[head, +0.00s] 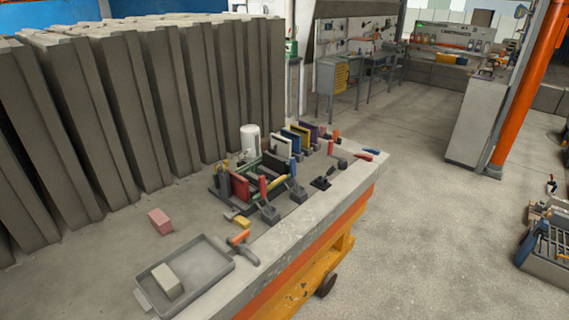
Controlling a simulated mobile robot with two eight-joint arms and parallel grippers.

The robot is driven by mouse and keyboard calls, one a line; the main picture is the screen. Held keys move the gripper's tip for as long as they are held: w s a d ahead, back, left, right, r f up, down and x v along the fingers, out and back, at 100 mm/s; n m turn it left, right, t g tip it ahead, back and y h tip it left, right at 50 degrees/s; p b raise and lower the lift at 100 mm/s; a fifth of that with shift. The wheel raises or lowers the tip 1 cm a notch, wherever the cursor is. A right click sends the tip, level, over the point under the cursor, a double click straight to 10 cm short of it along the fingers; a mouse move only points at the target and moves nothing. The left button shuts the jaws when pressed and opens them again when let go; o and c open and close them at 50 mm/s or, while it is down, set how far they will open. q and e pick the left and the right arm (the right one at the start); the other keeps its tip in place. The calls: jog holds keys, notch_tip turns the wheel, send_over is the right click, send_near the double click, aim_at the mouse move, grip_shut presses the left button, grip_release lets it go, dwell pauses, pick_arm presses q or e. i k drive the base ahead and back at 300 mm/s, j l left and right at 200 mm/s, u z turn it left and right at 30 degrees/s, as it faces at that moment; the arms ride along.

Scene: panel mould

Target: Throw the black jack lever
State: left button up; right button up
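A small dark lever on a dark base (321,183) stands on the right part of the bench top, near its front edge. It looks like the black jack lever, and its arm leans up to the right. It is small, so its exact position is hard to tell. Left of it is the panel mould (262,168), a dark frame with upright coloured plates. Along the mould's front are a lever with a red handle (263,187) and one with a blue handle (293,168). Neither of my grippers is in view.
A grey tray (213,267) holding a pale block, a pink block (160,221) and an orange-handled tool (240,238) lie on the bench's left part. A white cylinder (250,137) stands behind the mould. Tall concrete panels (120,110) line the back left.

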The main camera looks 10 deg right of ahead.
aim_at(334, 166)
jog(key=i+l+u, duration=0.15)
jog(key=l+u, duration=0.15)
jog(key=i+l+u, duration=0.25)
jog(key=l+u, duration=0.3)
jog(key=i+l+u, duration=0.15)
jog(key=l, duration=0.4)
jog(key=l+u, duration=0.15)
jog(key=l, duration=0.45)
jog(key=i+l, duration=0.1)
jog(key=l, duration=1)
jog(key=u, duration=0.05)
